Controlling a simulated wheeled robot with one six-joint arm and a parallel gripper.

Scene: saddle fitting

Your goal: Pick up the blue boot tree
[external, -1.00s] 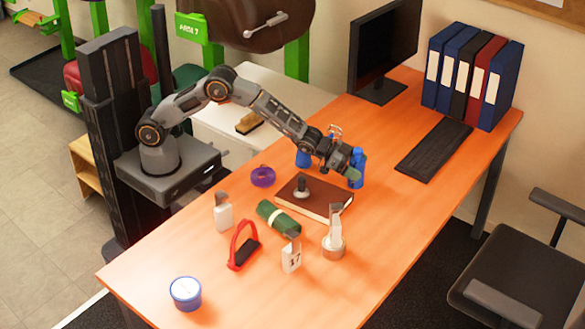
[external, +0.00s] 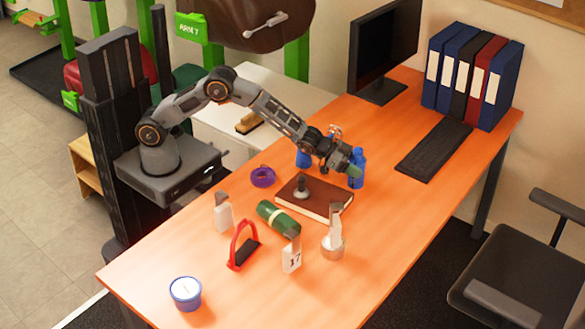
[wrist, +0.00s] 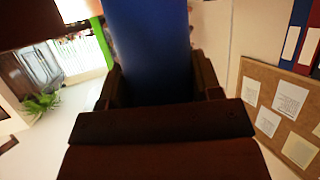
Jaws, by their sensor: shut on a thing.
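The blue boot tree (external: 357,170) stands upright at the far side of the desk, just beyond the brown book. My gripper (external: 349,168) reaches it from the left, low over the desk, and is shut on it. In the wrist view the blue boot tree (wrist: 148,50) fills the space between the dark fingers (wrist: 150,85). Its lower part is partly hidden by my gripper in the external view, and I cannot tell whether it is clear of the desk.
Another blue object (external: 303,158) stands behind my arm. The brown book (external: 325,205) with a dark-knobbed stamp lies in front. A green roll (external: 278,217), a red stirrup-like item (external: 243,246) and tags are nearer. The keyboard (external: 434,150) and monitor (external: 384,45) are behind.

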